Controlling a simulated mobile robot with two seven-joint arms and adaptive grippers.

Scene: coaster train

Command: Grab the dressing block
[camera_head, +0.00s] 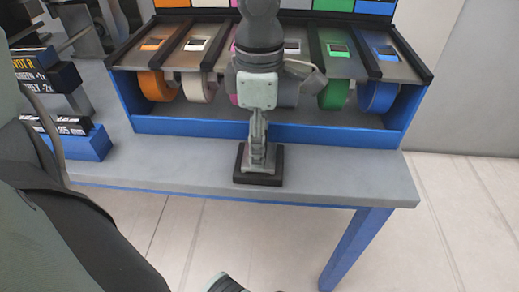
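A small dark square block (244,178), which I take to be the dressing block, lies on the grey bench top near its front edge. A gripper, which I take to be my left one (258,160), points straight down over it. Its fingertips reach the block's top and hide its middle. I see the fingers nearly edge-on, so I cannot tell whether they are closed on the block. The block appears to rest on the bench.
Behind the block stands a blue-framed rack (160,125) with several coloured tape rolls, among them an orange roll (156,86) and a blue roll (380,96). Dark labelled boxes (55,80) stand at the left. The bench top (345,175) is clear right of the block.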

